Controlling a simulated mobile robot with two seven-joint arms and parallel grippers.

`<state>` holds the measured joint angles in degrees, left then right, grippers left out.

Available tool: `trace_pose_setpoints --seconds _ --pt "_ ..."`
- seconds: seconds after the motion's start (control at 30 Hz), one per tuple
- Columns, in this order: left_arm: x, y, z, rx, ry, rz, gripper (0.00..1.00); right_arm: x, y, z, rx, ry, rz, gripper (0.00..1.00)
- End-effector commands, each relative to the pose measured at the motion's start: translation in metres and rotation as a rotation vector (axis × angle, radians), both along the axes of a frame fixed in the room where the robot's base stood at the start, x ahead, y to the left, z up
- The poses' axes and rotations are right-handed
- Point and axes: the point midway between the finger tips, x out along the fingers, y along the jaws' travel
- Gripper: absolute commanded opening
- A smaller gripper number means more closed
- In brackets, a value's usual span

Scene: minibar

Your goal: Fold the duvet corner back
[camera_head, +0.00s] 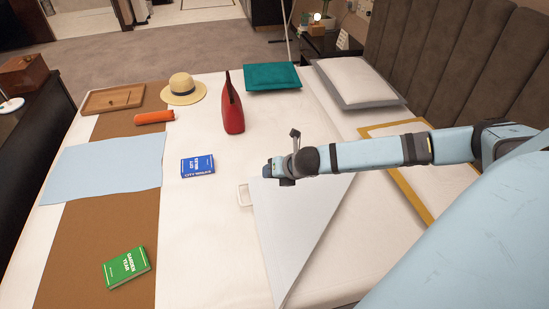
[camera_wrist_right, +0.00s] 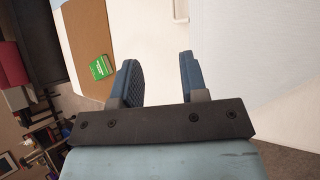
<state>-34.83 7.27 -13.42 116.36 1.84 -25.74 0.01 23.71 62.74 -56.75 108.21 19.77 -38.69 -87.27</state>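The white duvet (camera_head: 200,235) covers the bed. One corner lies folded over as a pale grey-blue triangular flap (camera_head: 295,215), and a small white loop-shaped tab (camera_head: 243,195) shows at its left. My right gripper (camera_head: 276,172) is over the upper left part of the flap, close to the tab. In the right wrist view its two fingers (camera_wrist_right: 159,72) stand apart with nothing between them; pale flap cloth (camera_wrist_right: 255,50) shows at the right. Whether the fingers touch the cloth cannot be told. My left gripper is in neither view.
A framed panel (camera_head: 418,207) and pillows (camera_head: 357,80) are by the headboard.

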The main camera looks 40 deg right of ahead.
Motion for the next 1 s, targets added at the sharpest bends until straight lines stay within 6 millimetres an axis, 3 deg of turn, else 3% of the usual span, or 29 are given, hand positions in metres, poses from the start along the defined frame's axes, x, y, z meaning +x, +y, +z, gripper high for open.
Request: trace_pose_setpoints --seconds 0.27,0.7,1.0 --pt "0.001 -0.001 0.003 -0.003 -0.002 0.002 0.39 -0.012 -0.003 0.013 -0.001 0.001 0.001 0.4" --pt "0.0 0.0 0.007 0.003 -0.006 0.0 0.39 -0.076 -0.015 0.081 -0.002 0.001 0.002 0.4" --pt "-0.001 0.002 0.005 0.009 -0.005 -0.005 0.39 -0.094 -0.018 0.099 -0.001 0.0 0.0 0.4"
